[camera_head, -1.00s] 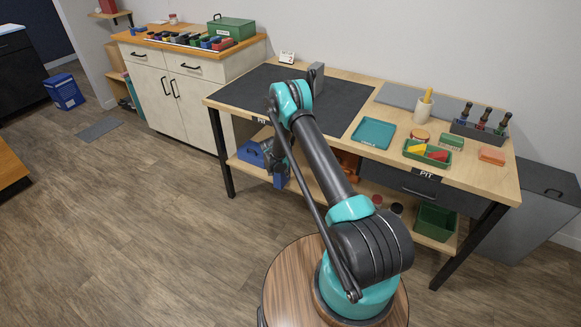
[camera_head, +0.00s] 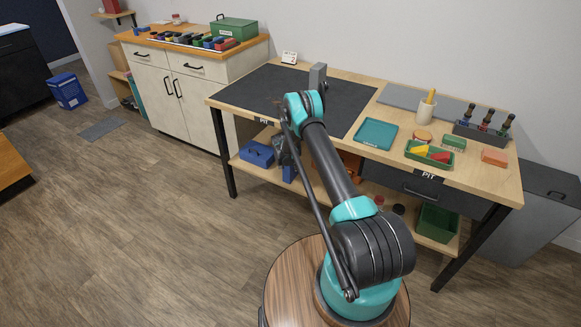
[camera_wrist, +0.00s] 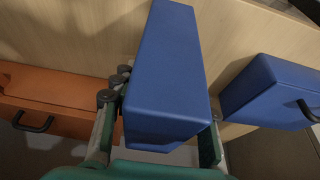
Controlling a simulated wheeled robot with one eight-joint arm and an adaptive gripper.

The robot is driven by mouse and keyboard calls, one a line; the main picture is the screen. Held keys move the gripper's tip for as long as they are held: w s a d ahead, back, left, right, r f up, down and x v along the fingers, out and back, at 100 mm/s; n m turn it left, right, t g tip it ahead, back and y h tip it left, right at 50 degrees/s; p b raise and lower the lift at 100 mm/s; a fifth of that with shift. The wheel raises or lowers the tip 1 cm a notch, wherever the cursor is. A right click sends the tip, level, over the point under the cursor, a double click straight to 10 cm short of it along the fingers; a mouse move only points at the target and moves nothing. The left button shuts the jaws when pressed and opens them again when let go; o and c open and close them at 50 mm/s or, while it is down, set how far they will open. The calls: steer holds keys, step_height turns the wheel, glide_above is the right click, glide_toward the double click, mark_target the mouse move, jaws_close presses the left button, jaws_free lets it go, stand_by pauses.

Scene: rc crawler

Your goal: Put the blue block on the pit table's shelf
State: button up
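The blue block (camera_head: 288,172) is a long upright block below my gripper (camera_head: 286,155), at the front of the pit table's lower shelf (camera_head: 265,174). In the wrist view the block (camera_wrist: 163,75) stands between the two fingers of my gripper (camera_wrist: 160,130), which are closed around its sides. Pale wood of the shelf or table (camera_wrist: 85,40) shows behind it. I cannot tell whether the block touches the shelf. My arm hides part of the shelf in the head view.
A blue toolbox (camera_head: 256,153) lies on the shelf left of the block, and it also shows close by in the wrist view (camera_wrist: 268,92). An orange toolbox (camera_wrist: 60,100) is on the block's other side. A green bin (camera_head: 437,222) stands at the shelf's right end.

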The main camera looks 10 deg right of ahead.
steer(key=o, duration=0.4)
steer(key=shift+c, duration=0.2)
